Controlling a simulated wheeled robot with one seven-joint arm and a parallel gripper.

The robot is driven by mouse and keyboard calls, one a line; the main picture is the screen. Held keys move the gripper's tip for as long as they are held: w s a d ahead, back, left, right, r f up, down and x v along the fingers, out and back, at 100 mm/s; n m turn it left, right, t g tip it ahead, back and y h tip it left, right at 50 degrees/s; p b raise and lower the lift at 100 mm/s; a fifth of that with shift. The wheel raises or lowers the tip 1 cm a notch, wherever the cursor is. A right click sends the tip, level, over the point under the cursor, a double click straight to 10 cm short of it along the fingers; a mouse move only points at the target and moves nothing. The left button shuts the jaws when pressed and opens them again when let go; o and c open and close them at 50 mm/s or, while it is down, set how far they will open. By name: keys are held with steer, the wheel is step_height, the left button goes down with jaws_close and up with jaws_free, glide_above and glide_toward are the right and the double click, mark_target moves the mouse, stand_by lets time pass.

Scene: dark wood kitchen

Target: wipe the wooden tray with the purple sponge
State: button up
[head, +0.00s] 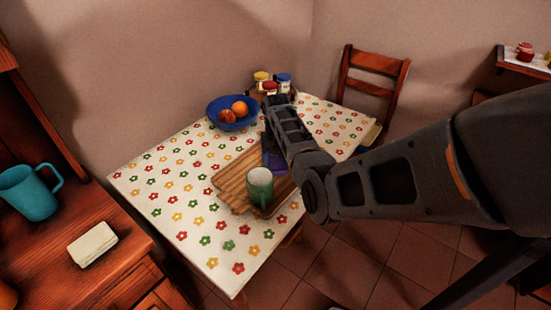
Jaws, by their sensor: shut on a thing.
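The wooden tray (232,185) lies on the table with the flowered cloth. The purple sponge (274,161) shows in part as a purple patch over the tray's right part, right below my gripper (270,146). My gripper reaches down from the right and is shut on the sponge. Its fingertips are mostly hidden by my arm, and I cannot tell whether the sponge touches the tray. A green mug (260,190) with a pale inside stands on the tray's near part, close to the sponge.
A blue bowl (216,112) with orange fruit and several jars (262,78) stand behind the tray. A wooden chair (372,75) is at the back right. The cloth (165,190) left of the tray is clear. A teal pitcher (28,192) and a pale block (92,244) are on the left cabinet.

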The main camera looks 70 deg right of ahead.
steer(key=shift+w+a+r+p, duration=0.1)
steer(key=shift+w+a+p, duration=0.1)
steer(key=shift+a+p, duration=0.4)
steer(key=shift+w+a, duration=0.1)
steer(key=shift+a, duration=0.3)
steer(key=shift+w+a+f, duration=0.1)
steer(key=shift+w+a, duration=0.15)
steer(key=shift+a, duration=0.75)
steer(key=shift+w+a+f, duration=0.1)
steer(key=shift+w+a, duration=0.1)
steer(key=shift+a, duration=0.75)
steer(key=shift+d, duration=0.1)
steer(key=shift+s+d+r+b, duration=0.1)
steer(key=shift+s+d+b, duration=0.15)
steer(key=shift+d, duration=0.5)
steer(key=shift+s+d+r+b, duration=0.1)
steer(key=shift+d+b, duration=0.25)
steer(key=shift+d, duration=0.4)
steer(key=shift+s+d+f+b, duration=0.2)
steer(key=shift+d+b, duration=0.1)
steer(key=shift+d, duration=0.45)
steer(key=shift+s+d+f+b, duration=0.1)
steer(key=shift+s+d+b, duration=0.15)
steer(key=shift+d, duration=0.45)
